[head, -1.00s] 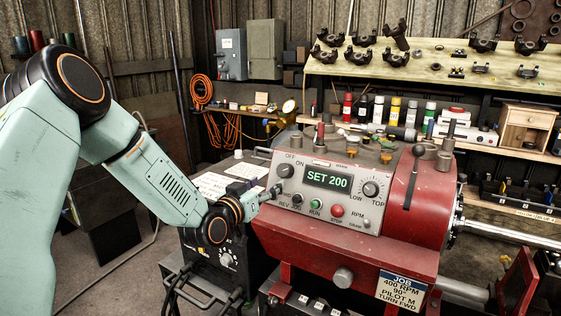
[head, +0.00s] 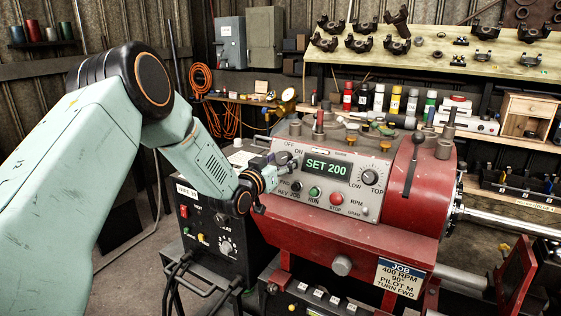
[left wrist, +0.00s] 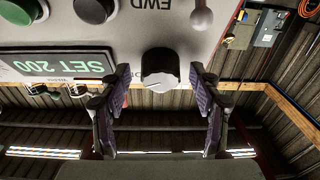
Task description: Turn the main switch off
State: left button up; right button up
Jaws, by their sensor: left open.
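The main switch (left wrist: 160,66) is a dark round knob with a pale face. It stands at the left of the lathe's control panel (head: 345,205), under the OFF and ON labels. In the head view my gripper largely covers it. My left gripper (head: 281,163) is open in front of the knob. In the left wrist view, which is upside down, its two purple-padded fingers (left wrist: 159,76) stand on either side of the knob, with gaps showing. I cannot tell which label the knob points to.
The SET 200 display (head: 327,169) is close to the right of the gripper. The REV/FWD knob (head: 296,186) and the green RUN button (head: 315,193) sit just below. A black power box (head: 222,230) stands under the forearm. The red lathe head (head: 425,195) is further right.

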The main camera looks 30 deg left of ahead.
pick_arm(q)
jog(key=shift+s, duration=0.1)
jog(key=c, duration=1.1)
jog(key=shift+c, duration=0.2)
